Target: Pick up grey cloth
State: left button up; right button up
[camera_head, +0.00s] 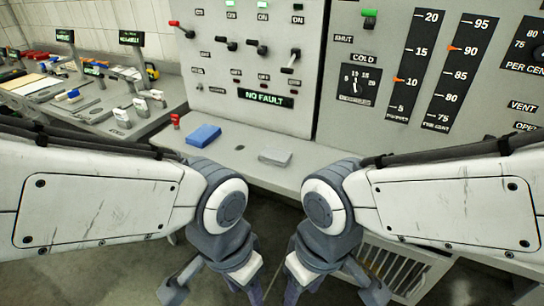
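A grey folded cloth (275,156) lies flat on the light ledge (240,148) below the control panel, near the middle of the head view. My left gripper (213,289) hangs at the bottom, left of centre, below and in front of the ledge. Its fingers are spread, with nothing seen between them. My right gripper (334,289) hangs at the bottom, right of centre, also with fingers spread and nothing seen between them. Both are apart from the cloth. Some of the inner fingers are cut off by the lower edge.
A blue folded cloth (203,135) lies left of the grey one. A small red-topped lever (175,121) stands at the ledge's left end. The upright panel (262,97) with switches rises directly behind.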

aim_at(280, 158)
jog(key=k, duration=0.6)
jog(key=u, duration=0.6)
jog(key=i, duration=1.45)
jog(key=z, duration=0.6)
jog(key=i, duration=0.6)
jog(key=z, duration=0.5)
